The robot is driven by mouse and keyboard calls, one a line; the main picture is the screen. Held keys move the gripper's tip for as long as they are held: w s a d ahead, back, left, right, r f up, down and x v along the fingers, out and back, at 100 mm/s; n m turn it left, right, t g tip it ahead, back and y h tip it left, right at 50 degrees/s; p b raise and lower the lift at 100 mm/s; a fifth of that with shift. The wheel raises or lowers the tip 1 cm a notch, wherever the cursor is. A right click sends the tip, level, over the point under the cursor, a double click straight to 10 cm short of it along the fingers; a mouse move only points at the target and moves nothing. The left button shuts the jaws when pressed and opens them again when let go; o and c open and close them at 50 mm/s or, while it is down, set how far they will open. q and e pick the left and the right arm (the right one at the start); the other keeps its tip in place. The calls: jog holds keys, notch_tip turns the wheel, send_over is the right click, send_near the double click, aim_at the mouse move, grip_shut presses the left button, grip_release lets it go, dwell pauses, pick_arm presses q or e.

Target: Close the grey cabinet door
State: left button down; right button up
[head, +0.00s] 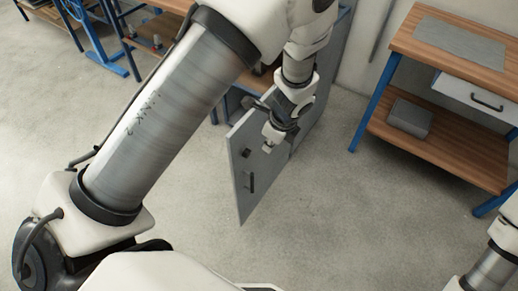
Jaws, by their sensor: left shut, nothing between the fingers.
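The grey cabinet door (243,196) stands open in the head view, swung out into the room from the grey cabinet (334,72). A dark handle (251,182) and a small dark lock-like part are on the face toward the right. My left gripper (271,141) is shut and empty, in front of the upper part of this face. I cannot tell whether its fingertips touch the door. My left arm hides much of the cabinet and part of its opening. My right arm shows only in part at the lower right; its gripper is out of view.
A wooden workbench (427,152) with blue legs stands at the right, with a grey box (409,117) on its lower shelf and a drawer under its top. More blue-legged benches (160,28) stand at the upper left. The floor right of the door is clear.

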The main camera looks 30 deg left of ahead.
pick_arm(q)
jog(key=a+f+b, duration=0.5)
jog(key=f, duration=0.3)
jog(key=shift+w+a+f, duration=0.25)
jog(key=shift+w+f, duration=0.1)
jog(key=shift+w, duration=0.05)
jog(key=shift+a, duration=0.1)
